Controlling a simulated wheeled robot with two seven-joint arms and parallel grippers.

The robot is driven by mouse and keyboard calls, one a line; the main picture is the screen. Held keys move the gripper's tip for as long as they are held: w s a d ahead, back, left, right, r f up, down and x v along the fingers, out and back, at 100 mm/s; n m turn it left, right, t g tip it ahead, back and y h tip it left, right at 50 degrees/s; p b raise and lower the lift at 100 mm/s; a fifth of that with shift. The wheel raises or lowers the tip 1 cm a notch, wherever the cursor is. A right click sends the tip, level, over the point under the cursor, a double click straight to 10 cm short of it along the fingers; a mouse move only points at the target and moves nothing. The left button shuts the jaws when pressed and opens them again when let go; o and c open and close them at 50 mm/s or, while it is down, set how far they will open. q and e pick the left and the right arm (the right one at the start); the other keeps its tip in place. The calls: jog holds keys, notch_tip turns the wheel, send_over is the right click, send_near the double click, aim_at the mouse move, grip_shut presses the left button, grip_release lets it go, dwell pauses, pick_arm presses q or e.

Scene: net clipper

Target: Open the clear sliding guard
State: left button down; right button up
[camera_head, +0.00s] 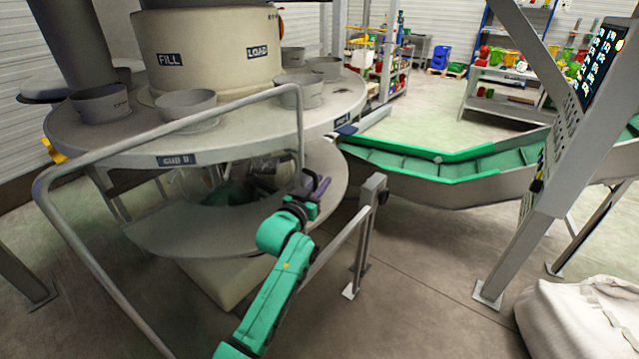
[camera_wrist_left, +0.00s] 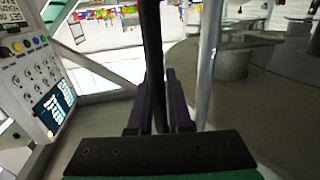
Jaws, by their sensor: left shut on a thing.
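The guard shows in the head view as a bent grey tube frame (camera_head: 170,121) around the front of the round filling machine. I cannot make out a clear panel in it. My left gripper (camera_head: 316,189) is at the right end of this frame, beside its downward tube. In the left wrist view the left gripper (camera_wrist_left: 160,100) is shut on a dark upright bar (camera_wrist_left: 152,45), which runs between its two fingers. A pale tube (camera_wrist_left: 207,60) stands just right of the bar, apart from the fingers. The bar's lower end is hidden by the gripper. My right gripper is not in view.
The round machine table (camera_head: 120,143) carries several grey cups. A short post with a rail (camera_head: 368,205) stands right of my left gripper. A green-edged conveyor (camera_head: 450,175) runs to the right, and a control panel (camera_head: 590,85) leans there. A white sack (camera_head: 580,315) lies front right.

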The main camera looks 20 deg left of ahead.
pick_arm(q)
jog(key=shift+s+a, duration=0.1)
jog(key=shift+s, duration=0.05)
jog(key=c, duration=1.1)
grip_release()
jog(key=shift+c, duration=0.2)
jog(key=s+a+b, duration=0.2)
jog(key=s+b, duration=0.1)
jog(key=s, duration=1.1)
jog(key=shift+a, duration=0.25)
